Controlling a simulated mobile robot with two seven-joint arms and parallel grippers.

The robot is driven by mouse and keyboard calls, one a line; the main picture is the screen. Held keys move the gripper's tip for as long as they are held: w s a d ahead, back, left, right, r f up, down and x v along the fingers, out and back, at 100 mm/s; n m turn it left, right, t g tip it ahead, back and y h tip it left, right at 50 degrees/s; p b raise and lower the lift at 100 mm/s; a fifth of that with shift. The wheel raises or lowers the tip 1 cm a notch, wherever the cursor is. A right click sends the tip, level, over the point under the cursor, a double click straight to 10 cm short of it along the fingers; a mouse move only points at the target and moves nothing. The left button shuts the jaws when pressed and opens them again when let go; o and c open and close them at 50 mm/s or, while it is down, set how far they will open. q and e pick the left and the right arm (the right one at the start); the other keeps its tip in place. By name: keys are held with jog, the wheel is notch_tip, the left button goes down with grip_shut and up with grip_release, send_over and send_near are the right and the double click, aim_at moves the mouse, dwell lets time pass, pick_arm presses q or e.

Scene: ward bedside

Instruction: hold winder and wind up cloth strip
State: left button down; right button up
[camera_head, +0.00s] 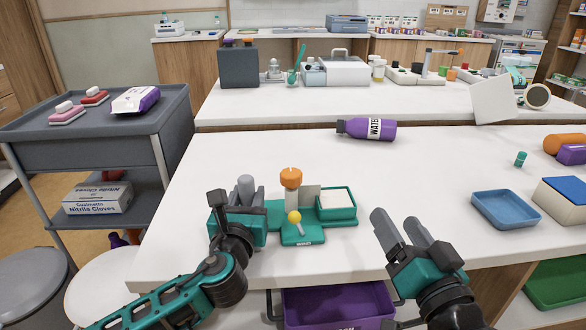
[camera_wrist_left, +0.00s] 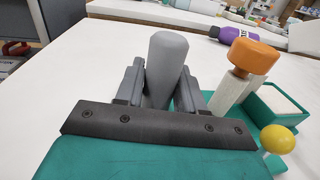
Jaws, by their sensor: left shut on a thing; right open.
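The winder stands on the white table with a green base (camera_head: 303,234), a pale upright with an orange knob (camera_head: 291,177), and a yellow ball (camera_head: 294,216) on a lever. A grey upright post (camera_head: 246,186) is at its left end. My left gripper (camera_wrist_left: 160,82) is shut around this post, which shows between its fingers in the left wrist view. A green tray (camera_head: 337,217) at the winder's right holds a flat white piece, perhaps the cloth strip (camera_head: 336,201). My right gripper (camera_head: 396,226) is open and empty, right of the winder, above the table's front part.
A purple water bottle (camera_head: 368,129) lies behind the winder. A blue tray (camera_head: 505,210) and a small teal-capped item (camera_head: 520,159) are at the right. A purple bin (camera_head: 335,305) is below the front edge.

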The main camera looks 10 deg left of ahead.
aim_at(292, 172)
jog(key=w+a+r+n+g+y, duration=0.1)
jog(key=w+a+r+n+g, duration=0.1)
jog(key=a, duration=0.4)
jog(key=w+a+r+n+g+y, duration=0.1)
jog(key=w+a+r+n+g, duration=0.2)
jog(key=w+a+n+g, duration=0.1)
jog(key=w+a+r+n+g, duration=0.3)
jog(key=a+n, duration=0.3)
jog(key=a, duration=0.2)
jog(key=shift+r+g+y, duration=0.2)
jog(key=shift+g+y, duration=0.2)
jog(key=shift+g, duration=0.4)
jog(key=shift+a+r+n+g+h, duration=0.15)
jog(key=shift+r+n+g+h, duration=0.1)
jog(key=shift+n+g+h, duration=0.2)
jog(key=shift+r+g+h, duration=0.4)
jog(key=shift+g+h, duration=0.05)
jog(key=shift+s+d+r+n+g+h, duration=0.1)
jog(key=shift+d+r+n+g+h, duration=0.15)
jog(key=shift+g+h, duration=0.2)
jog(key=s+d+r+g+h, duration=0.1)
jog(key=d+r+g+h, duration=0.1)
jog(key=d+r+h, duration=0.15)
jog(key=x, duration=1.1)
jog(key=shift+s+a+f, duration=0.2)
jog(key=shift+f, duration=0.2)
